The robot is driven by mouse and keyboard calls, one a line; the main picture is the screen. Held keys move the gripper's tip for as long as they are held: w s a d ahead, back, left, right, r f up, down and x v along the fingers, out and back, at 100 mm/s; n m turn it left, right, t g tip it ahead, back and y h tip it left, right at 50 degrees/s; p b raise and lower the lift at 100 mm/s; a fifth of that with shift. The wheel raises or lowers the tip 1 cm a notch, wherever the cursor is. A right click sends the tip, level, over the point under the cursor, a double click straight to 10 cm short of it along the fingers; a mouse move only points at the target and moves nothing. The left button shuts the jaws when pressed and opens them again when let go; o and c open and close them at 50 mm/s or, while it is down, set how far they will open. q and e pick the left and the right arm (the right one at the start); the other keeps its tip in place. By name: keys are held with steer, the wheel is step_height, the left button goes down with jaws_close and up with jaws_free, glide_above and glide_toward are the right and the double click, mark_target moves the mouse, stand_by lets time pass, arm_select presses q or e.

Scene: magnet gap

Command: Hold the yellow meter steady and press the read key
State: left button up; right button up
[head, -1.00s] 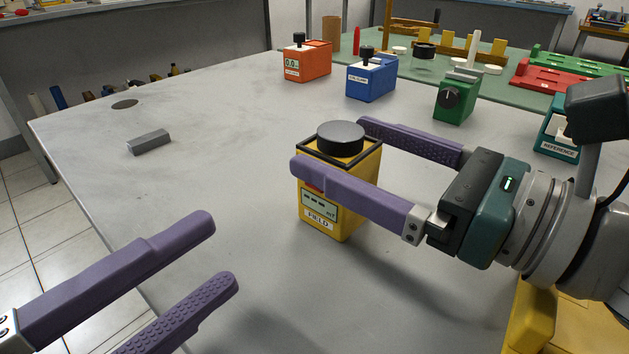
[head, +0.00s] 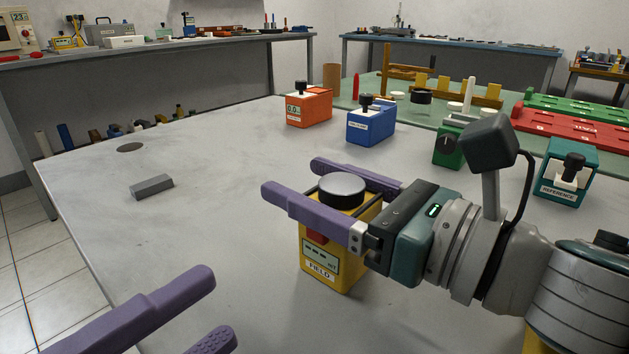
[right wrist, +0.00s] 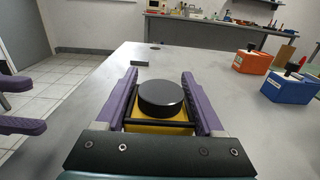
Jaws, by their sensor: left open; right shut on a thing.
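The yellow meter (head: 335,273) stands upright on the grey table, with a FIELD label, a small display showing dashes and a round black top (head: 342,187). A red key (head: 317,238) shows on its front above the display, its upper part close under my near finger. My right gripper (head: 290,176) is shut on the meter's upper body, one finger on each side; the fingertips reach past it. The right wrist view shows the meter (right wrist: 160,128) between the fingers, under the black top. My left gripper (head: 218,307) is open and empty at the lower left, apart from the meter.
A grey block (head: 152,187) and a round hole (head: 130,147) lie at the table's left. Orange (head: 308,108), blue (head: 371,126), green (head: 449,147) and teal REFERENCE (head: 566,175) boxes stand behind and to the right. The table between my left gripper and the meter is clear.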

steer(key=c, duration=0.9)
arm_select(q)
jaws_close()
stand_by(1.2)
